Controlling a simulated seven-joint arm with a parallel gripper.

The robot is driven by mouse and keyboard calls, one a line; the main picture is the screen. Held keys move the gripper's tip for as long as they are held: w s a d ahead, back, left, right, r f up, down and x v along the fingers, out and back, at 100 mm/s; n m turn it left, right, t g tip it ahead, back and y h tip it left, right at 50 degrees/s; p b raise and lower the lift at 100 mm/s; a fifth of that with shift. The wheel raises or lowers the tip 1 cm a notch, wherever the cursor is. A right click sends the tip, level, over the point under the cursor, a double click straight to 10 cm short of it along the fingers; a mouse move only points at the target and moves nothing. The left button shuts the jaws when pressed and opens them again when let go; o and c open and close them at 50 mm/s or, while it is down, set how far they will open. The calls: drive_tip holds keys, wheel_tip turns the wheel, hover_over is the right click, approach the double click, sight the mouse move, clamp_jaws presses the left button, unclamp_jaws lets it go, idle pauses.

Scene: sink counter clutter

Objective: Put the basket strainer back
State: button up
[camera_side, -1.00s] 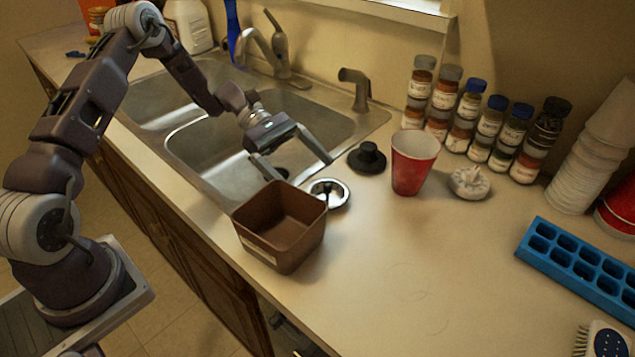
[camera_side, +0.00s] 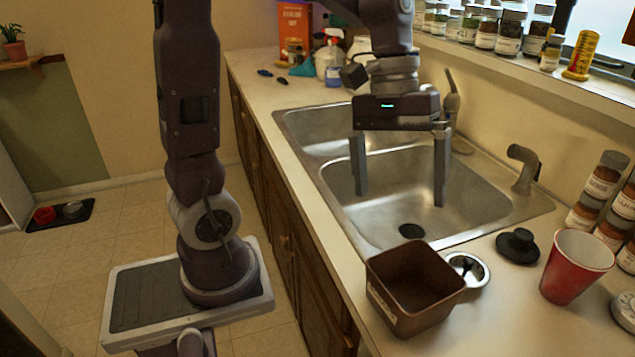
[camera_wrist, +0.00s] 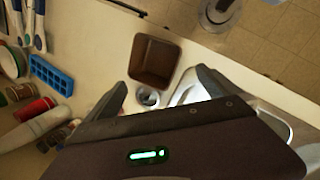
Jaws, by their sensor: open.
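The basket strainer (camera_side: 467,269) is a round steel cup with a dark centre. It sits on the counter, close against the right side of a brown square container, and also shows in the wrist view (camera_wrist: 148,97). The near sink basin (camera_side: 375,205) has a dark round drain hole (camera_side: 411,231) in its floor. My gripper (camera_side: 400,200) is open and empty, its fingers pointing down over the near basin. In the wrist view the strainer appears between and beyond the fingers (camera_wrist: 158,88).
The brown container (camera_side: 407,318) stands at the counter's front edge. A black stopper (camera_side: 517,246) and a red cup (camera_side: 575,266) stand right of the strainer. The faucet (camera_side: 452,100) and side sprayer (camera_side: 523,167) rise behind the basins. A blue tray (camera_wrist: 52,74) shows in the wrist view.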

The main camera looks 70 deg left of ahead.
drive_tip(key=s+a+r+m+t+y, duration=0.1)
drive_tip(key=s+m+t, duration=0.4)
drive_tip(key=s, duration=0.7)
drive_tip(key=r+m+y, duration=0.1)
drive_tip(key=m+y, duration=0.1)
drive_tip(key=shift+s+t+y, duration=0.3)
drive_tip(key=shift+s, duration=0.05)
